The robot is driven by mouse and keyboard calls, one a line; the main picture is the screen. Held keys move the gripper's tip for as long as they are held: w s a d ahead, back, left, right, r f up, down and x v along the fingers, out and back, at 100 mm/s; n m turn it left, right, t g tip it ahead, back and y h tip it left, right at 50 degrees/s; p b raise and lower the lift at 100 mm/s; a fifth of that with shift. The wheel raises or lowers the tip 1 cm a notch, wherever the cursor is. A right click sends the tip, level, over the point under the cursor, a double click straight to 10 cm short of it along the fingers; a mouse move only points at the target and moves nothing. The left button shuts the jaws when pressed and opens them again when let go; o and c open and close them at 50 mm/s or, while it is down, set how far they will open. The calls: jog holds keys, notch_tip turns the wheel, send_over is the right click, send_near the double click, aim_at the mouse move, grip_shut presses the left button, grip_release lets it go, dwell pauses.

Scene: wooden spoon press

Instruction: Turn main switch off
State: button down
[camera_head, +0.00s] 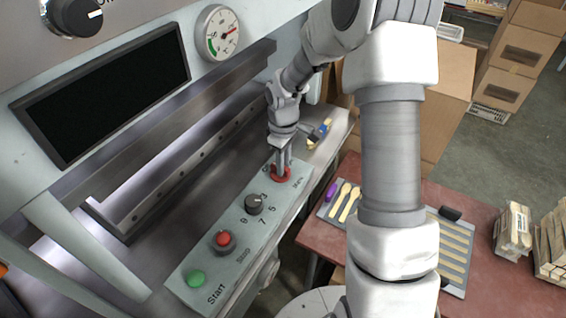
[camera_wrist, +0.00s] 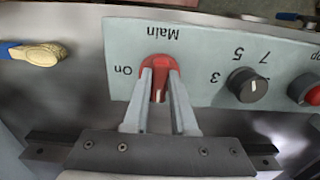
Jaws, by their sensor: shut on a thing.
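The main switch is a red rotary knob (camera_wrist: 157,66) marked "Main" on the grey control panel (camera_wrist: 210,38). In the wrist view its white pointer line points toward the bottom of the picture, and an "On" label is at its left. My gripper (camera_wrist: 158,94) is shut on the red knob, one finger on each side. In the head view my gripper (camera_head: 282,168) comes down from above onto the red switch (camera_head: 288,178) at the far end of the panel. The fingers hide part of the knob.
A numbered black dial (camera_head: 254,204), a red stop button (camera_head: 223,240) and a green start button (camera_head: 196,278) sit nearer on the panel. A blue-and-yellow brush (camera_head: 320,132) lies beyond the switch. A red table (camera_head: 316,232) with wooden spoons stands right.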

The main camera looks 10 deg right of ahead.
dwell(0.5)
jog(key=c, duration=0.7)
grip_release()
jog(key=shift+r, duration=0.1)
jog(key=shift+r+p, duration=0.4)
jog(key=shift+r, duration=8.25)
